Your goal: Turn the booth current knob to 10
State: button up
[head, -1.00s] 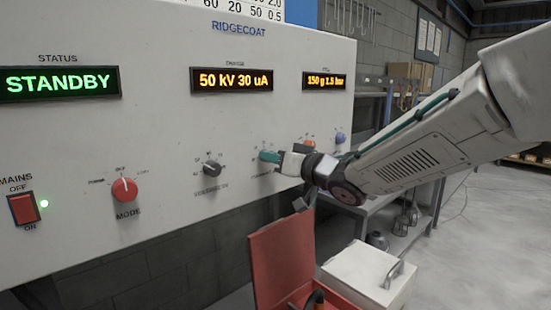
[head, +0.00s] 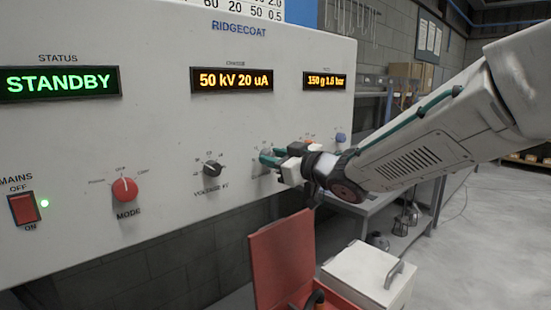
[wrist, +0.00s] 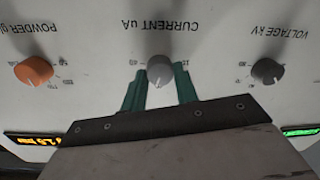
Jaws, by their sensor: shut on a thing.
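The grey current knob (wrist: 160,69) sits under the upside-down label CURRENT uA in the wrist view. My gripper (wrist: 160,82) has its two green fingers on either side of the knob and is shut on it. In the head view my gripper (head: 271,158) is at the panel, and its fingers and the arm's end partly hide the current knob (head: 266,152) and its scale. The charge display (head: 232,79) reads 50 kV 20 uA.
The grey voltage knob (head: 212,169) is left of my gripper. The orange powder knob (wrist: 33,71) and a blue knob (head: 341,138) are on its other side. The red mode knob (head: 124,189) and mains switch (head: 24,208) are further left. A red open box (head: 283,262) stands below.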

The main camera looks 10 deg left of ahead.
jog(key=n, duration=1.5)
jog(key=n+t+h, duration=0.1)
jog(key=n, duration=0.6)
jog(key=shift+s+a+f+n, duration=0.15)
jog(key=shift+s+f+n, duration=0.05)
jog(key=shift+f+n, duration=0.1)
dwell(0.4)
jog(key=o, duration=1)
jog(key=shift+r, duration=0.1)
jog(key=shift+c, duration=0.2)
